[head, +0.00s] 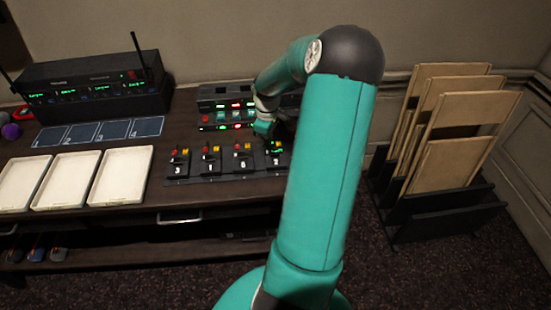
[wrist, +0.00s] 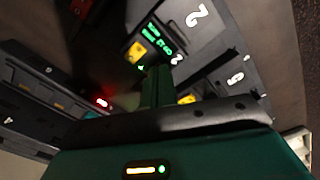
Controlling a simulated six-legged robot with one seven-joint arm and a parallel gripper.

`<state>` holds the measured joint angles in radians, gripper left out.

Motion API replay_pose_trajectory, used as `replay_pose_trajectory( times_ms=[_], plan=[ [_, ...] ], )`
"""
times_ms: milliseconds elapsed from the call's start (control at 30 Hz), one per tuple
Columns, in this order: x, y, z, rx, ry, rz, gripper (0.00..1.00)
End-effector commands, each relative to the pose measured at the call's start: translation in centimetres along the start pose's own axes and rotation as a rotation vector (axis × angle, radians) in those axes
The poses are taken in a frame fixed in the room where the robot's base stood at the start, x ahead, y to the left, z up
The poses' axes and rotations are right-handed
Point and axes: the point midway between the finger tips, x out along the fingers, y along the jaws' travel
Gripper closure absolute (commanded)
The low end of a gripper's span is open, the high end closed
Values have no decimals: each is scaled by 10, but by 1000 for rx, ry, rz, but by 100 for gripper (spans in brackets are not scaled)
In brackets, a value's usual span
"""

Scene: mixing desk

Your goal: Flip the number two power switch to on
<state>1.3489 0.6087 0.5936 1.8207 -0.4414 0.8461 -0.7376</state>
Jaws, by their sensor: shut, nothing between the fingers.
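The unit marked 2 (wrist: 190,25) is at the top of the wrist view, with green-lit marks (wrist: 157,40) and a yellow part (wrist: 137,51) on it. In the head view it appears to be the rightmost unit (head: 275,165) of the front row, where green light shows. My gripper (wrist: 158,72) is shut and empty, its green fingers pointing at the unit's lower edge near the yellow part. I cannot tell whether they touch it. In the head view my gripper (head: 264,127) is above the back of this row. The exact switch position is unclear.
Similar units (head: 210,166) with red and yellow parts stand to the left. A panel with red and green lights (head: 222,116) is behind. White trays (head: 121,176) and a black radio box (head: 95,95) are further left. A folder rack (head: 440,215) stands at right.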

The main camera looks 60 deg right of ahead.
Motion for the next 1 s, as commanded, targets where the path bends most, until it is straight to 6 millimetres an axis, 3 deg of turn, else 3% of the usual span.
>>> replay_pose_trajectory(
  times_ms=[233,1000],
  plan=[
    [-3,0,0,1,0,0,100],
    [-59,0,0,1,0,1,100]
  ],
)
